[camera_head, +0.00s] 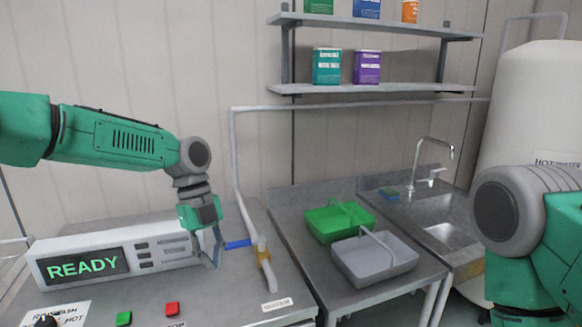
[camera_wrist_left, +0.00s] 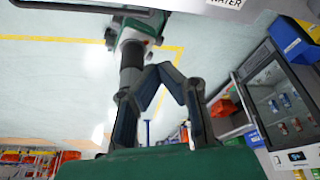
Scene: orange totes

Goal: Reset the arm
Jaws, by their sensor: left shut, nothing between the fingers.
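My left arm comes in from the left in the head view. My left gripper (camera_head: 213,258) points down above the steel counter and is shut with nothing between its fingers. It is just left of a blue valve handle (camera_head: 237,244) on a pipe; I cannot tell whether they touch. In the left wrist view the dark fingers of this gripper (camera_wrist_left: 166,72) come together at the middle. My right arm shows at the right edge of the head view, but its gripper is out of the picture.
A white machine with a READY display (camera_head: 84,265) stands behind green (camera_head: 124,318) and red (camera_head: 172,309) buttons. Green (camera_head: 322,226) and grey (camera_head: 362,270) baskets are on the middle counter. A sink (camera_head: 452,236) and a white tank (camera_head: 530,110) are at right.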

